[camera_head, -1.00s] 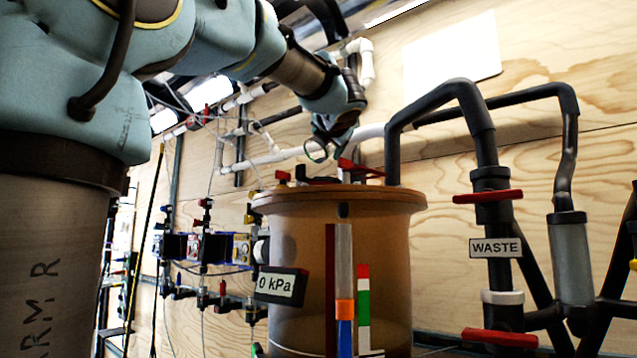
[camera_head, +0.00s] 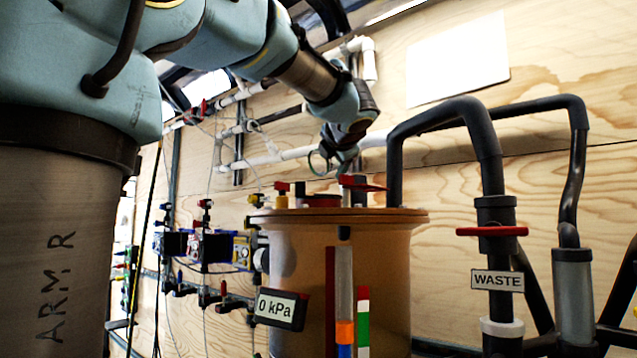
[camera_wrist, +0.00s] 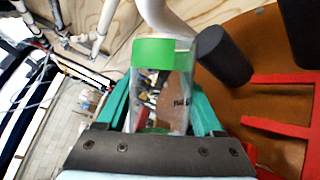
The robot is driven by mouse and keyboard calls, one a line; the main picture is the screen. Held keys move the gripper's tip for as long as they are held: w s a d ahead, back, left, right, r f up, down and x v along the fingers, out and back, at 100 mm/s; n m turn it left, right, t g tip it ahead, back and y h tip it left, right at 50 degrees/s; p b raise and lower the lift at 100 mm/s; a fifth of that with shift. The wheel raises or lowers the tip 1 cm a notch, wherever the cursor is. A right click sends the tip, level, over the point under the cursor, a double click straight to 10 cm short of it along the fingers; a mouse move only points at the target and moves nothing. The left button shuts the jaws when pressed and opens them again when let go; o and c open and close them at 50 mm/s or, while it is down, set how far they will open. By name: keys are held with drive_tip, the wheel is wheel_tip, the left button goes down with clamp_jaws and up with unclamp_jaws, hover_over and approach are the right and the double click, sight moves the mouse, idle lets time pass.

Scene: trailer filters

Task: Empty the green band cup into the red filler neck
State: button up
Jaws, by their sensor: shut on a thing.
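My gripper (camera_wrist: 160,108) is shut on the green band cup (camera_wrist: 165,52), a clear cup with a broad green band. In the wrist view the cup stands between the teal fingers, and I see no liquid clearly in it. In the head view my gripper (camera_head: 336,160) is above the back of the tan tank's lid, and the cup (camera_head: 317,161) shows small and blurred there. A low red round part (camera_head: 318,201) sits on the lid below the cup; I cannot tell for sure that it is the red filler neck. The cup is apart from it.
The tan tank (camera_head: 290,250) has red handles (camera_head: 362,183) and a red-topped fitting (camera_head: 282,188) on its lid. A dark pipe (camera_head: 440,113) arches from the lid to the waste line. In the wrist view a dark stub (camera_wrist: 224,56) and red bars (camera_wrist: 285,78) are right of the cup.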

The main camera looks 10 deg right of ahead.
drive_tip(key=shift+p, duration=0.5)
drive_tip(key=p, duration=0.1)
drive_tip(key=m+g+p, duration=0.1)
drive_tip(key=p, duration=0.1)
drive_tip(key=shift+w+d+f+y, duration=0.15)
drive_tip(key=shift+d+y, duration=0.15)
drive_tip(key=p, duration=0.2)
drive_tip(key=m+p, duration=0.1)
drive_tip(key=p, duration=0.1)
drive_tip(key=shift+w+d+r+g, duration=0.2)
drive_tip(key=shift+r+g, duration=0.1)
drive_tip(key=shift+g, duration=0.1)
drive_tip(key=f+m+y+p, duration=0.1)
drive_tip(key=p, duration=0.1)
drive_tip(key=f+m+g+p, duration=0.1)
drive_tip(key=p, duration=0.1)
drive_tip(key=d+m+g+y+p, duration=0.1)
drive_tip(key=p, duration=0.1)
drive_tip(key=shift+w+d+f+y, duration=0.1)
drive_tip(key=shift+w+f+y, duration=0.2)
drive_tip(key=shift+f, duration=0.1)
drive_tip(key=shift+m+p, duration=0.3)
drive_tip(key=shift+p, duration=0.2)
drive_tip(key=r+m+g+y+p, duration=0.1)
drive_tip(key=p, duration=0.6)
